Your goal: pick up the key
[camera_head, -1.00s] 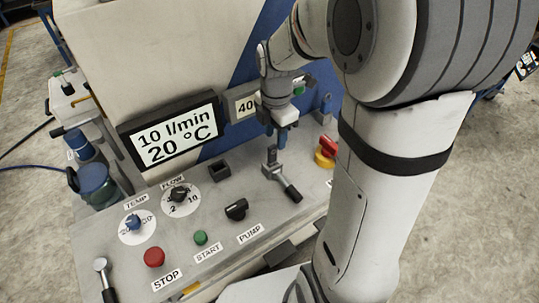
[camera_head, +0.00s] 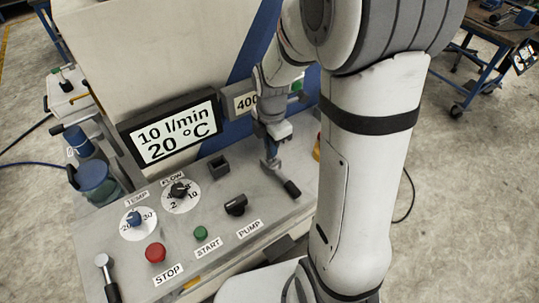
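A grey metal piece with a short black handle (camera_head: 291,187) lies on the panel right of centre; it may be the key, but I cannot tell for certain. My gripper (camera_head: 272,150) points down at the grey head of this piece and covers part of it. The fingertips are at or just above the head; contact is not clear. The fingers are small and seen from the side, so their opening does not show. Another tool-like piece with a round metal end and black handle (camera_head: 108,275) is at the panel's lower left.
The panel (camera_head: 215,215) carries a red STOP button (camera_head: 155,252), a green START button (camera_head: 200,233), a black PUMP knob (camera_head: 236,205), two dials and a small black square socket (camera_head: 219,166). A display (camera_head: 172,135) stands behind. My arm hides the panel's right end.

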